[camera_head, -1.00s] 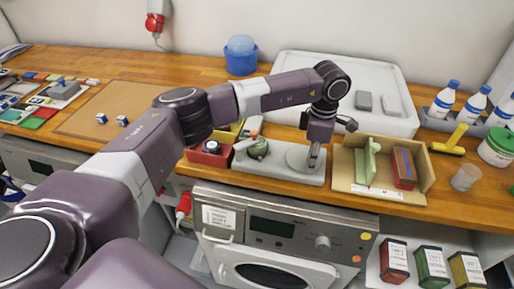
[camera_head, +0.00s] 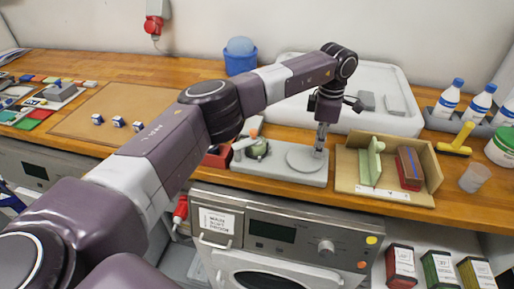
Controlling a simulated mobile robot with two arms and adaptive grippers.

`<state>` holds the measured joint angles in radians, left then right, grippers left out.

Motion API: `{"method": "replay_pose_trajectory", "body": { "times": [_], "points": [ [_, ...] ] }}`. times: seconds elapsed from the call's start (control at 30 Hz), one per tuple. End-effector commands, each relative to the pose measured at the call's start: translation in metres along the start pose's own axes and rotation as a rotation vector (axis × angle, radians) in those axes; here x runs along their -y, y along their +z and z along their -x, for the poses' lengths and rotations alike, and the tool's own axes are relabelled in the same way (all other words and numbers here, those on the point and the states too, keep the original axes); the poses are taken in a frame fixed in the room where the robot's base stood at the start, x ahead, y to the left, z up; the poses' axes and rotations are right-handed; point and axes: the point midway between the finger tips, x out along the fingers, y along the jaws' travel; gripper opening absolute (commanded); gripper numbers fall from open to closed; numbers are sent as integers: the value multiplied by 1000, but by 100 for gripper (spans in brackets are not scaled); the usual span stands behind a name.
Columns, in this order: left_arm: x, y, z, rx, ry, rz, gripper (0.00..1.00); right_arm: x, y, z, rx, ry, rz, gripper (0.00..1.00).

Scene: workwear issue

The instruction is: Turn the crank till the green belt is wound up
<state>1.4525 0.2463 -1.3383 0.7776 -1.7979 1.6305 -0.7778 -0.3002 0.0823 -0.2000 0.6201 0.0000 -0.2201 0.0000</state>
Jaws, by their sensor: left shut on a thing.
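A grey winding device (camera_head: 270,172) sits near the front edge of the wooden worktop. A small green belt roll (camera_head: 258,149) is on its left part, with an orange knob (camera_head: 252,133) behind it. A round pale crank disc (camera_head: 302,160) is on its right part. My left gripper (camera_head: 320,148) points down at the far right rim of the disc and is shut on the crank handle, which the fingers mostly hide. How much belt is wound is too small to tell. My right gripper is not in view.
An open cardboard box (camera_head: 350,170) with a green piece and a red-brown block stands close on the right. A white tray (camera_head: 395,122) lies behind. A blue bucket (camera_head: 240,65) stands at the back. My left arm crosses above the worktop and hides part of it.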

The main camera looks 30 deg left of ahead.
Motion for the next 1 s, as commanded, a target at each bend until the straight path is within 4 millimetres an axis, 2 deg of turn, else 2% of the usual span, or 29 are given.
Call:
{"method": "replay_pose_trajectory", "body": {
  "times": [0.5, 1.0],
  "points": [
    [-22, -27, 1, 0, 3, 1, 6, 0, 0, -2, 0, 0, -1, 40],
    [-20, -67, 5, -1, 10, 5, 6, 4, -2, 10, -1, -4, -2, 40]
  ]
}}
